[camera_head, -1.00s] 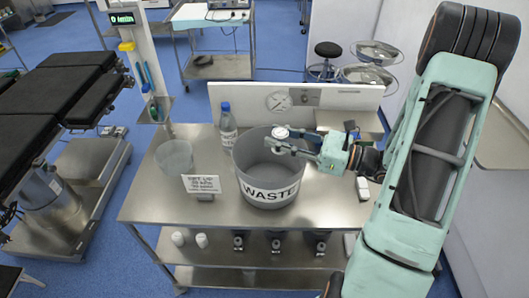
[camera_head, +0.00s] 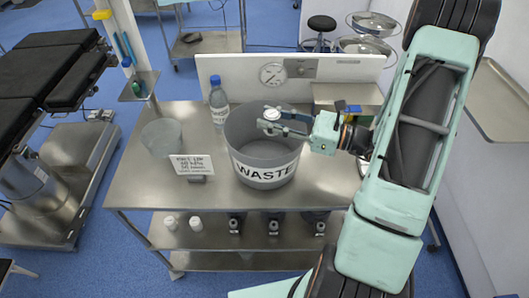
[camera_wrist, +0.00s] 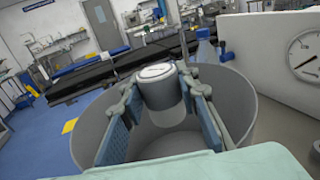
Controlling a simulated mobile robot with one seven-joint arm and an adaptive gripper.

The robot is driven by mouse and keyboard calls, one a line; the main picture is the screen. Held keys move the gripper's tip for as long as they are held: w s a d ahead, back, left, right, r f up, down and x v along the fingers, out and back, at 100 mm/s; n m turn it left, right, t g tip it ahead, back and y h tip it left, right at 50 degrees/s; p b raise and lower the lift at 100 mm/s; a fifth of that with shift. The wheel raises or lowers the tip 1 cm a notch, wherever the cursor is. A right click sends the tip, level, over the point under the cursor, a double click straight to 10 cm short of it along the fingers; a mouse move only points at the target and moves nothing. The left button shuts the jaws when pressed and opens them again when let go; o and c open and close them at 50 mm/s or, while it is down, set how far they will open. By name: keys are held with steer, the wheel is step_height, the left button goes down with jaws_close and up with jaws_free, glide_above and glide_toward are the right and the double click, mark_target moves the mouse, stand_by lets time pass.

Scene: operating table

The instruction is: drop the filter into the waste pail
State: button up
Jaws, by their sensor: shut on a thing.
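The waste pail (camera_head: 264,175) is a grey open bucket with a "WASTE" label, standing on the steel table. The filter, a small grey cylinder with a white top (camera_head: 271,114), is held over the pail's mouth. My gripper (camera_head: 269,122) comes in from the right and is shut on the filter. In the wrist view the filter (camera_wrist: 160,88) sits between the two finger pads of my gripper (camera_wrist: 163,100). The pail's inner wall (camera_wrist: 225,95) surrounds it in that view, and its floor shows below. The filter appears near the rim height; its exact height is unclear.
A water bottle (camera_head: 218,101) stands behind the pail. A clear container (camera_head: 162,138) and a printed sign (camera_head: 193,165) stand to the left. A white panel with a gauge (camera_head: 272,75) runs along the back. The table's front left (camera_head: 140,190) is bare.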

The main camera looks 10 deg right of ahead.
steer(key=o, duration=1)
steer(key=shift+d, duration=0.1)
steer(key=v, duration=1.2)
steer(key=shift+r, duration=0.1)
